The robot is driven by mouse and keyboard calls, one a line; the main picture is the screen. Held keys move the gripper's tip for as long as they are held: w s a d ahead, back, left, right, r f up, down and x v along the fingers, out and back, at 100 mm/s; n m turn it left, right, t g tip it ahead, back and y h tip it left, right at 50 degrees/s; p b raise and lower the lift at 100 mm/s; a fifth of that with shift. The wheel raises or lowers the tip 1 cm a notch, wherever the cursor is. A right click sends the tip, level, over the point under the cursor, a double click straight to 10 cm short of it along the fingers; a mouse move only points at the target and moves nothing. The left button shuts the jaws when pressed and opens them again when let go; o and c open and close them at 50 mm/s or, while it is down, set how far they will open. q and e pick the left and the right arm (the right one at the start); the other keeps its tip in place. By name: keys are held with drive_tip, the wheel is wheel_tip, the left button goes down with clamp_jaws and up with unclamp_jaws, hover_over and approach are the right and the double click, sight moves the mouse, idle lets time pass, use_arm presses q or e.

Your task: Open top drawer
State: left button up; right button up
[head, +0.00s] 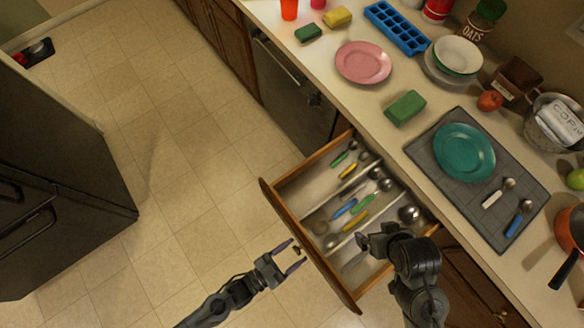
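The top drawer (312,264) is pulled out from the counter, with its wooden front well clear of the cabinet. Inside it lie several utensils with coloured handles and metal ends. My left gripper (298,251) is in front of the drawer's front face. Its two fingers are spread apart, with a small dark knob (297,250) showing between them; I cannot tell whether they touch it. My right gripper (362,241) is over the right part of the open drawer and hides some of its contents. Its fingers are too unclear to judge.
The counter above holds a pink plate (363,62), a green sponge (405,108), a teal plate (464,152) on a grey mat (422,151) and bowls (457,55). A dark appliance (50,190) stands at the left. Tiled floor (165,130) between is clear.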

use_arm(q)
drive_tip(key=v, duration=1.1)
drive_tip(key=shift+b, duration=0.4)
drive_tip(key=shift+w+r, duration=0.1)
